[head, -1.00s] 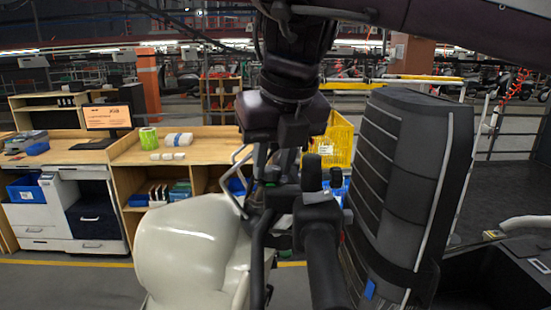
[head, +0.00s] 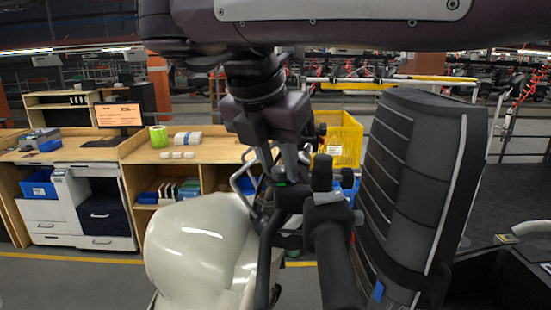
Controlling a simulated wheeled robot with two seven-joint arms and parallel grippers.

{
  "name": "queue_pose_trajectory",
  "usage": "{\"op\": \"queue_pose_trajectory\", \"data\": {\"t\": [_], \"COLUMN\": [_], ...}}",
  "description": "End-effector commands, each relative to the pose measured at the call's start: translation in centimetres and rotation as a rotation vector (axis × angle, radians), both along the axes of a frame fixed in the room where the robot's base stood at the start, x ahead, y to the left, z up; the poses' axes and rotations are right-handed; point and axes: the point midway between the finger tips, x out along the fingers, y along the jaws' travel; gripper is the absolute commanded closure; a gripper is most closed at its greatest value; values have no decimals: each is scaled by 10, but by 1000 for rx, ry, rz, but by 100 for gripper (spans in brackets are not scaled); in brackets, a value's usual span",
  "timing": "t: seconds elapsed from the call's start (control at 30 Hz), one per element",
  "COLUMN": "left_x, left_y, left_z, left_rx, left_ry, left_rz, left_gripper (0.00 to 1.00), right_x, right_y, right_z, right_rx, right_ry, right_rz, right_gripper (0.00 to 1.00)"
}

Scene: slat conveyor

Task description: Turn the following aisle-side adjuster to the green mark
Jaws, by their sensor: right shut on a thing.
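My right gripper (head: 279,176) reaches down in the middle of the head view, its arm crossing the top from the right. Its fingers are shut on a small dark part with a bit of green at its base, which looks like the adjuster (head: 280,185). The fingers and dark bars around it hide most of this part, and I cannot make out its pointer or a separate green mark. The part sits between a glossy cream shell (head: 200,250) and a black upright handle (head: 328,235). My left gripper is not in view.
A tall black-and-grey ribbed backrest (head: 420,185) stands close on the right. Behind are a yellow crate (head: 342,138), a wooden workbench (head: 205,150) with a green roll (head: 159,137), and a monitor (head: 118,115). A grey floor (head: 70,285) with a yellow line lies at left.

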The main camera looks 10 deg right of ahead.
Motion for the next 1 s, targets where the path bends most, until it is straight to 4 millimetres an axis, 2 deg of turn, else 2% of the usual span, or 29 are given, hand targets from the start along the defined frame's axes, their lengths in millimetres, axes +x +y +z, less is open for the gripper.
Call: {"op": "queue_pose_trajectory", "data": {"t": [0.33, 0.9, 0.93, 1.0], "left_x": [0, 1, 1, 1], "left_y": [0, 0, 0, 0], "left_z": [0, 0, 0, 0], "left_rx": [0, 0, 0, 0], "left_ry": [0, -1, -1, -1], "left_rz": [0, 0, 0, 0], "left_gripper": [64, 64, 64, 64], "right_x": [1, 1, 1, 1], "right_y": [1, 1, 1, 1], "right_z": [-1, -2, -2, -2], "right_rx": [-4, -4, -4, -4], "right_ry": [-1, 2, 3, 2], "right_rz": [-143, -169, -169, -169], "right_gripper": [95, 95, 69, 60]}}
